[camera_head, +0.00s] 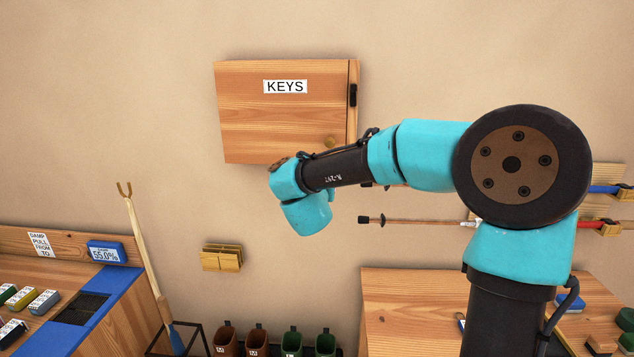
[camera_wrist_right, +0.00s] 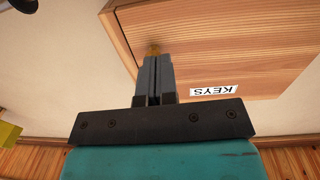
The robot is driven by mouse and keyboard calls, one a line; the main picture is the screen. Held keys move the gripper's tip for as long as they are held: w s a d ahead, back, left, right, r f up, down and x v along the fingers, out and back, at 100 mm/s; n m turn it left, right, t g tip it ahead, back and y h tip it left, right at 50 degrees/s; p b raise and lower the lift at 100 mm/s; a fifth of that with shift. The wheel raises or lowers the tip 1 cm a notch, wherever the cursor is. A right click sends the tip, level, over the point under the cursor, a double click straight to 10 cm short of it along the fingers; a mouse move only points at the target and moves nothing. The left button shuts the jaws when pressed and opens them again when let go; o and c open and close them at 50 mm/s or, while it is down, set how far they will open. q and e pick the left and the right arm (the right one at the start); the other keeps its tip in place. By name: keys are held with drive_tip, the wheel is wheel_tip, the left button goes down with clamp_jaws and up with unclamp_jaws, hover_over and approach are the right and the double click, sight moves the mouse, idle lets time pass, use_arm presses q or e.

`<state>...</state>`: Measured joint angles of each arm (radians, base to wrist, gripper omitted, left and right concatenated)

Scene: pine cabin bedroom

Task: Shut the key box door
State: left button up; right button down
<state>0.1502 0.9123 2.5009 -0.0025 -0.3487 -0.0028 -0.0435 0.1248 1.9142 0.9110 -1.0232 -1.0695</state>
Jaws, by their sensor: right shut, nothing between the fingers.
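The wooden key box hangs on the wall, and its door (camera_head: 270,120) carries a white KEYS label (camera_head: 285,87). The door lies flat or nearly flat over the box; I cannot tell whether a small gap remains. A brass knob (camera_head: 330,142) sits at its lower right. In the right wrist view the door (camera_wrist_right: 215,50) appears upside down, with the knob (camera_wrist_right: 153,49) just beyond the fingertips. My right gripper (camera_wrist_right: 154,58) is shut and empty; contact with the knob is unclear. In the head view its fingers are hidden behind my wrist. My left gripper is not in view.
Rods hang on the wall at the right, including one with a dark tip (camera_head: 415,221). Wooden counters stand at both sides, with several boots (camera_head: 257,340) between them. The wall left of the box is clear.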

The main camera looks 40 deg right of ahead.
drive_tip(key=shift+v, duration=1.65)
drive_tip(key=w+a+f+n+g+y, duration=0.15)
drive_tip(key=a+f+y, duration=0.25)
drive_tip(key=f, duration=0.8)
drive_tip(key=a+f+n+y, duration=0.3)
drive_tip(key=f, duration=0.8)
drive_tip(key=a+f+n+g+y, duration=0.15)
drive_tip(key=a+f+y, duration=0.25)
drive_tip(key=f, duration=0.8)
drive_tip(key=s+a+f+g+y, duration=0.2)
drive_tip(key=s+a+f+g, duration=0.2)
drive_tip(key=s+f, duration=0.6)
drive_tip(key=s+a+f+g+y, duration=0.3)
drive_tip(key=s+a+f+g, duration=0.2)
drive_tip(key=s+f, duration=0.6)
drive_tip(key=shift+a+f+n, duration=0.2)
drive_tip(key=shift+f+n, duration=0.15)
drive_tip(key=shift+n, duration=0.05)
